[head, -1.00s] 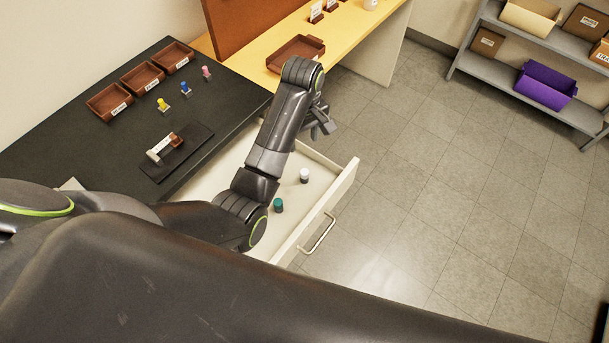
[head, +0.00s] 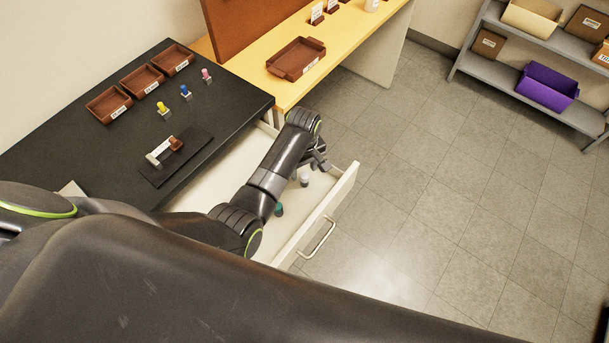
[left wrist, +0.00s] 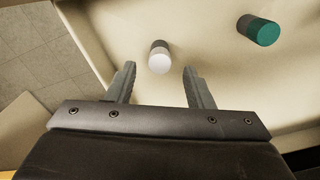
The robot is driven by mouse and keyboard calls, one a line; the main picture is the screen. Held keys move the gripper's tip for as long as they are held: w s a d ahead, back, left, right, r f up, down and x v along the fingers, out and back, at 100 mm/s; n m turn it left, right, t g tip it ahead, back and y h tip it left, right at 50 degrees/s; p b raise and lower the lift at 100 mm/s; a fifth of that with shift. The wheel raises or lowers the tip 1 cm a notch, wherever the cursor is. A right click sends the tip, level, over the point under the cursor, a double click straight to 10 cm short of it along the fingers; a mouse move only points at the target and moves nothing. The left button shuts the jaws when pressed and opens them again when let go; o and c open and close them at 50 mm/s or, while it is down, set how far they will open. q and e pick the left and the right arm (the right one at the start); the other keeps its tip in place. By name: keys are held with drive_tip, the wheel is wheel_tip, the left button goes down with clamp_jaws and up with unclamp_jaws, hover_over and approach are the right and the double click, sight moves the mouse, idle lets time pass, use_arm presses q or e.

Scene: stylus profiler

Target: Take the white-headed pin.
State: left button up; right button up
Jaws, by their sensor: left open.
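The white-headed pin (head: 304,180) stands in the open drawer (head: 341,187), close beside my left gripper (head: 319,161) in the head view. In the left wrist view the white-headed pin (left wrist: 159,57) shows from above, between and slightly beyond the fingertips of my left gripper (left wrist: 159,70). The fingers are open with nothing between them that I can see held. A green-headed pin (head: 279,209) stands in the same drawer and is partly hidden by my arm; it also shows in the left wrist view (left wrist: 260,32). My right gripper is not in view.
The black table (head: 222,97) beside the drawer holds pink (head: 207,75), blue (head: 185,91) and yellow (head: 163,107) pins, brown trays (head: 143,78) and a dark mat with a small stand (head: 164,150). The drawer's front wall and handle (head: 318,238) border open floor.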

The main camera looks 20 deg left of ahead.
sight(304, 174)
use_arm(q)
drive_tip(key=shift+f, duration=0.9)
clamp_jaws()
drive_tip(key=shift+r, duration=0.1)
wheel_tip(304, 174, up, 10)
drive_tip(key=shift+b, duration=0.35)
drive_tip(key=c, duration=0.7)
unclamp_jaws()
clamp_jaws()
